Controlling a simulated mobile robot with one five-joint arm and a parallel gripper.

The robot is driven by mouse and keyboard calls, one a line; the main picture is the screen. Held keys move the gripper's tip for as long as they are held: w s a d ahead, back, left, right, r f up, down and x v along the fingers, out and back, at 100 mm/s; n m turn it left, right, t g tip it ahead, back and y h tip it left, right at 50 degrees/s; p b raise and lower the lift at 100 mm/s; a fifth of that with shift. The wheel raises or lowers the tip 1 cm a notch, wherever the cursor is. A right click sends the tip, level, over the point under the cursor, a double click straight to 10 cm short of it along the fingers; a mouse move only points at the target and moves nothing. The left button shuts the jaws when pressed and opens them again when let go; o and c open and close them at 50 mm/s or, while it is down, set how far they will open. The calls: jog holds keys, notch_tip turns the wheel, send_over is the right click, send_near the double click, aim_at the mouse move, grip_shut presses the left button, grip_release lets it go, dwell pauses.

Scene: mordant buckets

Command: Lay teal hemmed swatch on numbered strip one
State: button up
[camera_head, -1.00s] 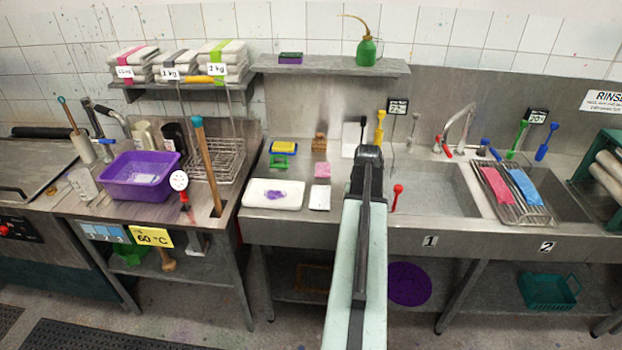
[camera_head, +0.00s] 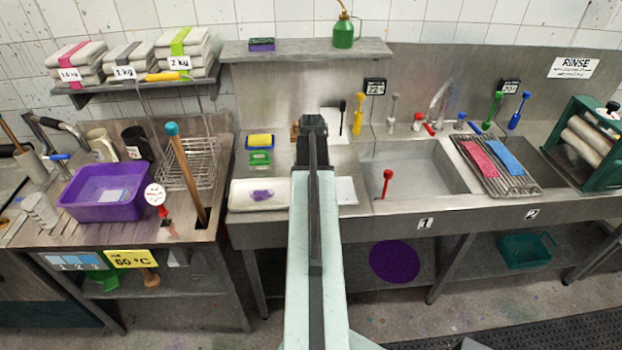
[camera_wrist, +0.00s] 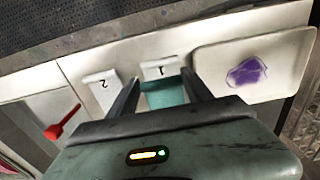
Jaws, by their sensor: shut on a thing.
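My gripper (camera_wrist: 163,92) is shut on the teal swatch (camera_wrist: 165,96), which shows between its two fingers in the wrist view. Numbered strip one (camera_wrist: 160,68) is white with a black 1 and lies just beyond the swatch, partly covered by it in that view. I cannot tell whether the swatch touches the strip. Numbered strip two (camera_wrist: 101,83) lies to the left of strip one there. In the head view my arm hides the gripper tips and the swatch; a white strip (camera_head: 346,190) shows right of the arm.
A white tray (camera_wrist: 285,92) with a purple swatch (camera_wrist: 246,72) lies beside strip one. A red-handled tool (camera_head: 387,182) stands at the sink (camera_head: 440,180). A rack (camera_head: 512,185) with pink and blue cloths is farther right. A purple tub (camera_head: 85,212) sits at left.

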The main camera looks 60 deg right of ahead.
jog(key=shift+w+d+r, duration=0.3)
jog(key=shift+w+r, duration=0.15)
jog(key=shift+r, duration=0.3)
jog(key=shift+s+a+f, duration=0.1)
jog(key=shift+s+f, duration=0.1)
jog(key=shift+s, duration=0.05)
jog(key=shift+f, duration=0.1)
notch_tip(320, 180, down, 6)
jog(key=b, duration=0.7)
jog(key=shift+f, duration=0.2)
jog(key=shift+s+a, duration=0.15)
jog(key=shift+a, duration=0.05)
jog(key=o, duration=1.4)
notch_tip(320, 180, up, 8)
jog(key=p, duration=0.8)
jog(key=shift+r, duration=0.2)
jog(key=shift+f, duration=0.1)
